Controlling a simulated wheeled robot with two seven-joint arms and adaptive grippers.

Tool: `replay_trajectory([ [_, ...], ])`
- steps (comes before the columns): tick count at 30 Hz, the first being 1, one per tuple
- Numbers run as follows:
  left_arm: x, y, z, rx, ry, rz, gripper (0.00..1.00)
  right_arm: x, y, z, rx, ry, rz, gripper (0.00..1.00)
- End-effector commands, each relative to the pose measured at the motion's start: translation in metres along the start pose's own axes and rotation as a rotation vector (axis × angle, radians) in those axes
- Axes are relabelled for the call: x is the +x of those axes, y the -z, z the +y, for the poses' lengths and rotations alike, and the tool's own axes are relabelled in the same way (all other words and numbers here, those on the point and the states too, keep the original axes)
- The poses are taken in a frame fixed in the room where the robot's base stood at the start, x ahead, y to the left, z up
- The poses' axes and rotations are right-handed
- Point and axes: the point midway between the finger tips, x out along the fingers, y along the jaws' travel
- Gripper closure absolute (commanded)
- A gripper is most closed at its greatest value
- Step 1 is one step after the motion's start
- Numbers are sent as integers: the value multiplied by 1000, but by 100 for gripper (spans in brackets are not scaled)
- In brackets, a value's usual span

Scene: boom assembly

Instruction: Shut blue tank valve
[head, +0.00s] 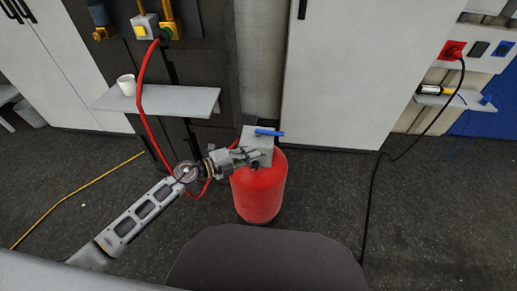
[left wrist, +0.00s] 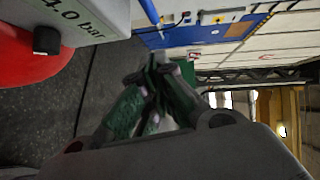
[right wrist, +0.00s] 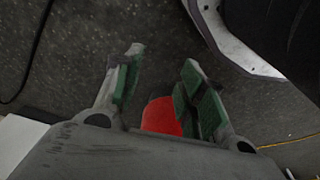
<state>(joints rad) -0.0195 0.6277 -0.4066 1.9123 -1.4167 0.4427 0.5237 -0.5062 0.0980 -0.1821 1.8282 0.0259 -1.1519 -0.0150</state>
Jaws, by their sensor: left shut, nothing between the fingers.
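The red tank (head: 258,198) stands upright on the floor, with a grey valve box (head: 262,142) on top. A blue lever (head: 269,132) lies roughly level across the top of the box. My left gripper (head: 256,155) is shut and empty at the front left of the box; I cannot tell whether it touches. In the left wrist view its closed fingertips (left wrist: 162,68) are apart from the lever (left wrist: 150,12) and the box (left wrist: 85,20), which reads "4.0 bar". My right gripper (right wrist: 160,75) is open and empty, with part of the red tank (right wrist: 160,116) visible beyond its fingers.
A red hose (head: 142,95) hangs from the wall panel and runs behind my left gripper. A shelf (head: 160,102) with a white mug (head: 126,85) is on the left. A black cable (head: 372,195) runs down at right.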

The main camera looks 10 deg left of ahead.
Motion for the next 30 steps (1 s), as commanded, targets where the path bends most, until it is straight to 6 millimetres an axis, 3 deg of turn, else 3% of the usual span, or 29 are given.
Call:
replay_trajectory([
  [14,40,0,-1,-1,3,0,100,-7,1,-2,-2,4,-7,60],
  [30,98,0,0,-2,2,0,100,-36,9,-7,-5,14,-13,60],
])
